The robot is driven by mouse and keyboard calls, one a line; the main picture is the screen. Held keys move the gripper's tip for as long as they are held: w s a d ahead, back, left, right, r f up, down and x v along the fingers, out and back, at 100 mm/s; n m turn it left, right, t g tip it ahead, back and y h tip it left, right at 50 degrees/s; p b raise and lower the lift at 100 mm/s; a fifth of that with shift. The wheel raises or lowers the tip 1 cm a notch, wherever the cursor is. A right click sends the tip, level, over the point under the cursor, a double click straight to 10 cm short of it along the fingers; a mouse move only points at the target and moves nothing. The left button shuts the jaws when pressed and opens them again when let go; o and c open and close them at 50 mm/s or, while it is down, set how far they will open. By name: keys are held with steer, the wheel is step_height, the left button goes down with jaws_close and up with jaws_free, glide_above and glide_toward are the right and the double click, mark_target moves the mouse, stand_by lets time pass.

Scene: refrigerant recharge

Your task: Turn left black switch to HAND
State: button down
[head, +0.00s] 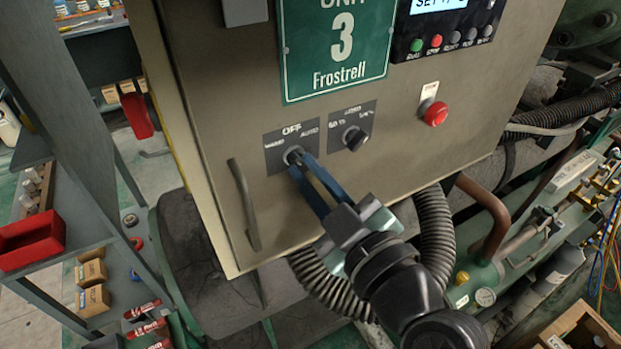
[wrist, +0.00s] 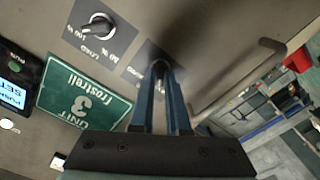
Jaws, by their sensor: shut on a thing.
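The left black switch (head: 293,156) sits on a dark plate (head: 278,136) lettered HAND, OFF and AUTO on the beige cabinet front. My gripper (head: 300,170) reaches it from the lower right, its two blue fingers shut on the switch knob. In the wrist view, the fingertips (wrist: 161,72) close around the knob, which they mostly hide, so its pointer direction cannot be read. The right black switch (head: 354,137) is on its own plate to the right, untouched; it also shows in the wrist view (wrist: 98,26).
A vertical door handle (head: 245,205) stands out at the left below the switch. A red push button (head: 434,113) is on the right, and a green Frostrell sign (head: 335,48) is above. Corrugated hoses (head: 435,230) hang below the cabinet. A shelf with a red bin (head: 32,240) stands at left.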

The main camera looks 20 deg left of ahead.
steer(key=shift+n+b, duration=0.6)
steer(key=shift+b, duration=0.5)
steer(key=c, duration=1)
jaws_free()
steer(key=shift+d, duration=0.1)
steer(key=shift+b+v, duration=1.15)
steer(key=shift+v, duration=3.35)
